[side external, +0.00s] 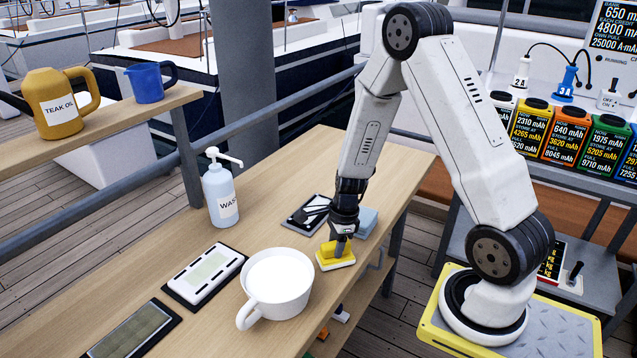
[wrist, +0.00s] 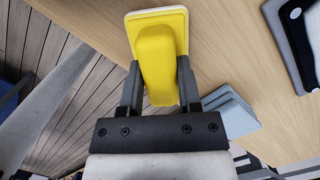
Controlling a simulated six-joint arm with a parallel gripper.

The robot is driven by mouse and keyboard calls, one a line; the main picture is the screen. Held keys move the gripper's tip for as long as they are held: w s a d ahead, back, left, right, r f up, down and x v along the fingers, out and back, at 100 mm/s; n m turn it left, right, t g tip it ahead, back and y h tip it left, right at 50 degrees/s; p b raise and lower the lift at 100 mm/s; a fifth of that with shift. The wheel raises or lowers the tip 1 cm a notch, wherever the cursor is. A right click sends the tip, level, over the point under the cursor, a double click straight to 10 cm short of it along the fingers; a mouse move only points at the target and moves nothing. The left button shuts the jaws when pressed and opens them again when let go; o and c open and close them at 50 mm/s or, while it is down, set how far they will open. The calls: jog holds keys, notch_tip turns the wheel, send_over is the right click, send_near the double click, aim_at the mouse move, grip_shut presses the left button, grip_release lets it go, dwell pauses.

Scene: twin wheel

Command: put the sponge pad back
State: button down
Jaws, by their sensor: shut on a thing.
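The sponge pad (side external: 335,262) is a yellow block with a pale base, near the right edge of the wooden table, beyond the white mug. My gripper (side external: 341,243) points down from above and is shut on its raised yellow middle. In the wrist view the sponge pad (wrist: 158,22) sits between the two dark fingers of my gripper (wrist: 157,75), its wider base facing away from me. I cannot tell whether the base touches the table.
A large white mug (side external: 277,285) stands left of the sponge. Folded blue-grey cloths (side external: 367,221) and a dark tray (side external: 300,217) lie behind it. A white panel (side external: 205,275), a dark-framed panel (side external: 133,330) and a pump bottle (side external: 219,192) are farther left. The table between tray and mug is bare.

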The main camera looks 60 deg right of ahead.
jog(key=shift+f, duration=0.3)
grip_release()
jog(key=shift+r, duration=0.2)
jog(key=shift+s+d+r, duration=0.15)
jog(key=shift+r, duration=1.1)
jog(key=shift+s+d+r, duration=0.1)
jog(key=shift+d+r, duration=0.05)
jog(key=shift+r, duration=1.05)
jog(key=shift+s+d+r, duration=0.15)
jog(key=shift+r, duration=1.1)
jog(key=shift+a+r+n, duration=0.3)
jog(key=shift+a+n, duration=0.25)
jog(key=shift+n, duration=0.45)
jog(key=s+a+r+n, duration=0.2)
jog(key=a+n, duration=0.4)
jog(key=n, duration=0.6)
jog(key=s+a+r+n+t+h, duration=0.1)
jog(key=a+n, duration=0.4)
jog(key=n, duration=0.7)
notch_tip(320, 180, up, 2)
jog(key=shift+s+a+r, duration=0.2)
jog(key=shift+s+a, duration=0.2)
jog(key=shift+s, duration=0.1)
